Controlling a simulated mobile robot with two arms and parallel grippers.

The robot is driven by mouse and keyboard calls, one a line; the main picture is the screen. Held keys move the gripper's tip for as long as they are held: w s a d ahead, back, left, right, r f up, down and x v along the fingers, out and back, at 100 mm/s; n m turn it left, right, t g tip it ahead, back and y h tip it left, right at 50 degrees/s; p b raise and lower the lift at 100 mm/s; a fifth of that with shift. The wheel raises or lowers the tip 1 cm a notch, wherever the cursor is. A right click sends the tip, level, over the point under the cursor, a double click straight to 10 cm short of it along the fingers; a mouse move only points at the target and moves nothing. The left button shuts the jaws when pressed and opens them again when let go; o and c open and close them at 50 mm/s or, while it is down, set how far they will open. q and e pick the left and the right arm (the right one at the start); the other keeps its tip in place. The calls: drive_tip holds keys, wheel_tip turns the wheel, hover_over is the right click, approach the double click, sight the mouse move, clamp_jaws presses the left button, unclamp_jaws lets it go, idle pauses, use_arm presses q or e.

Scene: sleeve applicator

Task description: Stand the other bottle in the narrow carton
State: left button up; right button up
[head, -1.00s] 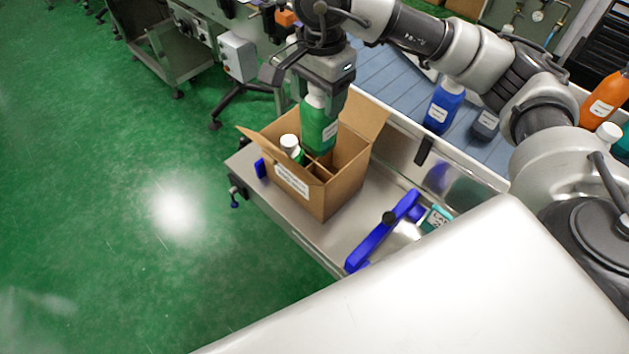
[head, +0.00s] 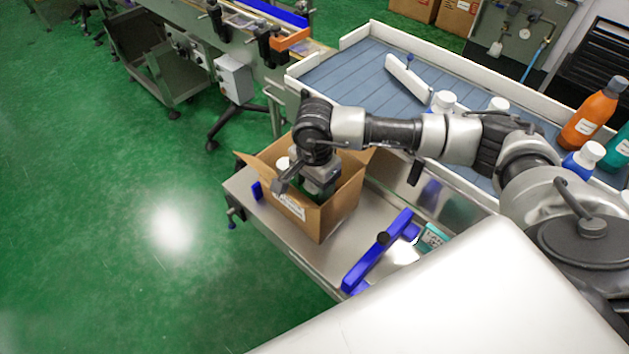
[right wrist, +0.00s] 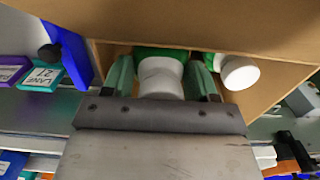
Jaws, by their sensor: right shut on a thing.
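The narrow carton (head: 325,218) is an open cardboard box with spread flaps, standing on the metal shelf. My right gripper (head: 315,190) points down into its opening. In the right wrist view its fingers (right wrist: 162,75) are shut on a green bottle (right wrist: 161,54) with a white cap, low inside the carton. Whether this bottle touches the carton floor is hidden. The first bottle (right wrist: 240,72), also white-capped, stands in the carton beside it, and its cap shows in the head view (head: 283,163). My left gripper is not in view.
A blue clamp bar (head: 378,252) and a teal label block (head: 432,237) lie right of the carton on the metal shelf (head: 345,240). The conveyor (head: 350,75) behind holds several bottles, including an orange one (head: 590,115). Green floor lies open to the left.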

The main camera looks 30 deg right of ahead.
drive_tip(key=shift+f, duration=0.35)
drive_tip(key=shift+f+b, duration=0.65)
drive_tip(key=shift+b, duration=0.1)
drive_tip(key=o, duration=1.2)
drive_tip(key=shift+c, duration=0.2)
drive_tip(key=shift+r, duration=0.15)
